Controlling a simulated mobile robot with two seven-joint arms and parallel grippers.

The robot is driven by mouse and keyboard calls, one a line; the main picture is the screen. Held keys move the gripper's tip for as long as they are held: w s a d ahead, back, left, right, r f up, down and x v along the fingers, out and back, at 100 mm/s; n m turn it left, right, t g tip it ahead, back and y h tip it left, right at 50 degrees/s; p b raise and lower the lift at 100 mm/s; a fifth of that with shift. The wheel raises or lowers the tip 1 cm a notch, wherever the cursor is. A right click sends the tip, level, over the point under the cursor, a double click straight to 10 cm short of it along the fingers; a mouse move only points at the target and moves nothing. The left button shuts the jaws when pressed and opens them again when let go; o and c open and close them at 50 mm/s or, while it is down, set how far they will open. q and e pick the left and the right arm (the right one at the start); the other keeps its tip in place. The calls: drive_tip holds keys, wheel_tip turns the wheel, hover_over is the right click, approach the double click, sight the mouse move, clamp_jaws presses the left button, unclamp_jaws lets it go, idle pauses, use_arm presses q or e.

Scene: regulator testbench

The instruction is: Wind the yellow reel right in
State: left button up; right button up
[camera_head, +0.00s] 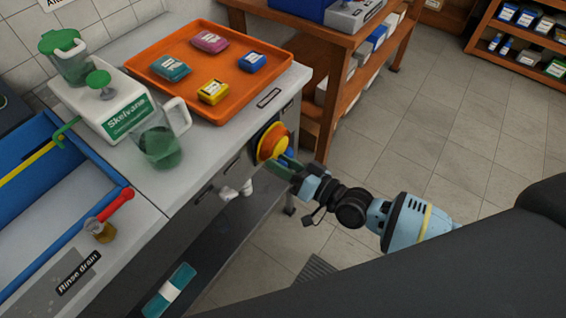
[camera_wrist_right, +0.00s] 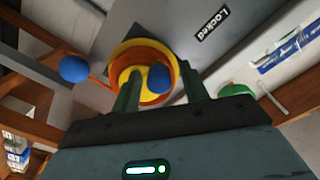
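In the right wrist view, the reel (camera_wrist_right: 137,58) lies straight ahead, beside a "Locked" label (camera_wrist_right: 213,23). A blue ball (camera_wrist_right: 160,78) shows in front of the reel, between my fingers in the picture. Another blue ball (camera_wrist_right: 75,68) is to the left, with a thin orange line running from near it toward the reel. My right gripper (camera_head: 289,164) is at the reel's lower right. Its two fingers stand apart, with no clear contact on the ball. My left gripper is not in view.
An orange tray (camera_head: 180,100) with several coloured packs lies on the bench. A green-filled clear jug (camera_head: 160,145) stands near the bench edge. A wooden shelf (camera_head: 318,100) is right of the bench. The floor (camera_head: 430,130) beyond is clear.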

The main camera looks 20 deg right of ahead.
drive_tip(key=v, duration=0.7)
drive_tip(key=shift+s+d, duration=0.25)
drive_tip(key=shift+s, duration=0.1)
idle(0.4)
